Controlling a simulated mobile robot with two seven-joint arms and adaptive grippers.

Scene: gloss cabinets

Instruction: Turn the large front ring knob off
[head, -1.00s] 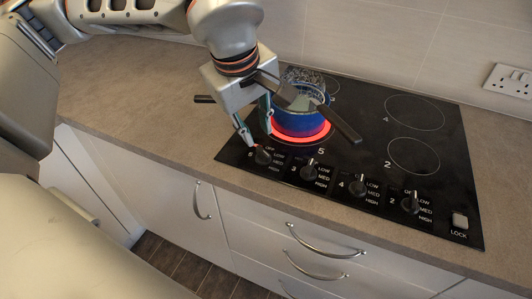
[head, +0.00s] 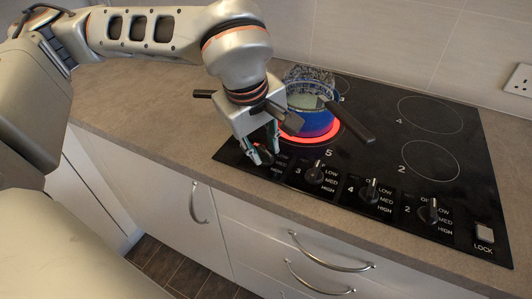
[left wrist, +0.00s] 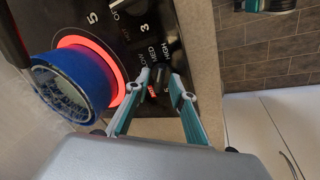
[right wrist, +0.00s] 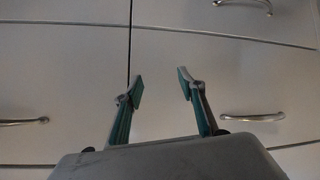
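The large front ring (head: 345,133), marked 5, glows red at the left of the black hob. A blue pot (head: 312,122) stands on it. The front-left knob (head: 264,156) is dark and partly hidden by my left gripper (head: 262,147). In the left wrist view, the two teal fingertips (left wrist: 160,80) lie either side of this knob, (left wrist: 159,74) closer together than the right fingers; whether they press on it I cannot tell. The pointer's setting is hard to read. My right gripper (right wrist: 160,86) is open and empty, before white drawer fronts.
More knobs, marked 3 (head: 314,175), 4 (head: 371,191) and 2 (head: 428,213), run to the right, then a lock button (head: 485,233). A pot handle (head: 352,125) sticks out near my left gripper. The worktop (head: 150,105) on the left is clear.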

